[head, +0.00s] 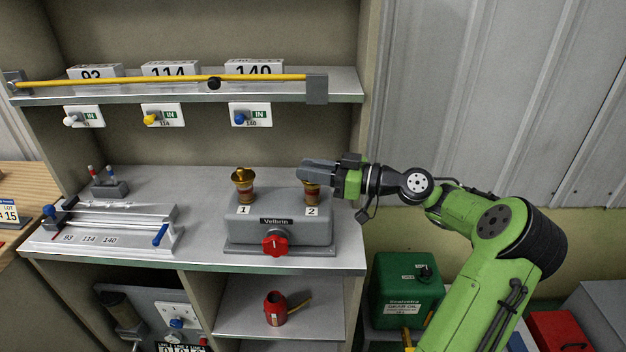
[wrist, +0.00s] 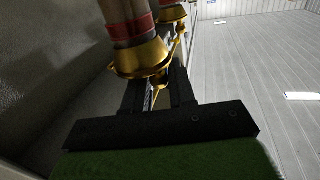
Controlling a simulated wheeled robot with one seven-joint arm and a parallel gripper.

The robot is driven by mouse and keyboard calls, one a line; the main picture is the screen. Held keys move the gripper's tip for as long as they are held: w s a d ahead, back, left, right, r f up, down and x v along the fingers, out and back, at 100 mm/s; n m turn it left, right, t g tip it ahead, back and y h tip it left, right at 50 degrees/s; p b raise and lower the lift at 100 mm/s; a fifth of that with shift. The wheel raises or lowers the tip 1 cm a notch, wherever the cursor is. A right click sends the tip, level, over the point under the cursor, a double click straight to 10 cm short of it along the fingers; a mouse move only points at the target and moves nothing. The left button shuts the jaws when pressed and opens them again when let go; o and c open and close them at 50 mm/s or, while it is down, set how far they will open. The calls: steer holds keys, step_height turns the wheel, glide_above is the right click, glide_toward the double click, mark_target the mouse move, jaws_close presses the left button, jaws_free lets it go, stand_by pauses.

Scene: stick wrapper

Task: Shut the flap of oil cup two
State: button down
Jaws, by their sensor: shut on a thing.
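Oil cup two (head: 312,197) is a brass and amber cup above the label 2 on the grey Velbrin box (head: 280,230). My gripper (head: 308,168) is at its top, coming from the right, and hides the flap in the head view. In the wrist view the picture is upside down, and the brass top of the cup (wrist: 140,58) is right at my fingers (wrist: 158,88). A thin gold piece, seemingly the flap of oil cup two (wrist: 152,97), shows between the fingers, which are shut on it. How far the flap stands open cannot be told.
Oil cup one (head: 244,190) stands left of cup two. A red knob (head: 275,244) is on the box front. A yellow rod (head: 160,83) runs along the shelf above. A measuring fixture (head: 110,225) lies at left. A green can (head: 405,290) stands below my arm.

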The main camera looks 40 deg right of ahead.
steer(key=shift+f+n+b, duration=0.15)
steer(key=shift+n+b, duration=0.15)
steer(key=c, duration=1.1)
jaws_free()
steer(key=p+v, duration=0.3)
steer(key=v, duration=1.2)
steer(key=shift+s+d+p, duration=0.2)
steer(key=shift+s+p, duration=0.1)
steer(key=shift+p, duration=0.05)
